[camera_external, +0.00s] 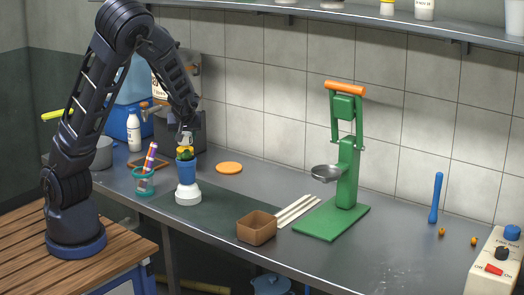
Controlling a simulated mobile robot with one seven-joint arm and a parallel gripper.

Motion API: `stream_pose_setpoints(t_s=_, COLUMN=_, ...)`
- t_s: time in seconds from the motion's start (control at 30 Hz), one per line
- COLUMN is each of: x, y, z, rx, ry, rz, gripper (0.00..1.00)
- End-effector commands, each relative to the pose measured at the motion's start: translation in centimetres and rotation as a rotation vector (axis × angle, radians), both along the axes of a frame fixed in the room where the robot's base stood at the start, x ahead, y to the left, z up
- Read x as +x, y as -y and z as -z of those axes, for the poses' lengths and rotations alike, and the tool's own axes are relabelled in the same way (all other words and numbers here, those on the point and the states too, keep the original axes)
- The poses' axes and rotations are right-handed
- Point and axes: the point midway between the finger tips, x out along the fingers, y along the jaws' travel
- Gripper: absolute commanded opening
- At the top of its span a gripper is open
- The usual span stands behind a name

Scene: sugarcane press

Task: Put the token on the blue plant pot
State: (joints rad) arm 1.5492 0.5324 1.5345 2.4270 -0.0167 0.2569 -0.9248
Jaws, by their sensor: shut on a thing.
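The blue plant pot (186,172) stands upright on a white round base (188,194) on the counter, left of the middle. Something green and yellow shows at the pot's top. My gripper (184,146) points down right above the pot. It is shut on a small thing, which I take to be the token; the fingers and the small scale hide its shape. I cannot tell whether the held thing touches the pot.
A teal cup (144,184) with colourful sticks stands left of the pot. An orange disc (229,168) lies behind right. The counter's front right is mostly clear.

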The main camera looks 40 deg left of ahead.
Motion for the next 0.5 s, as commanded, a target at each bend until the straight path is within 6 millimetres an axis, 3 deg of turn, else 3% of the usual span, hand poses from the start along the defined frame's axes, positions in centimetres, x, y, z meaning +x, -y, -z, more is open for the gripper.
stream_pose_setpoints(t_s=0.5, x=0.0, y=-0.1, z=3.8, rx=0.001, ry=0.000, rz=-0.002, gripper=0.23)
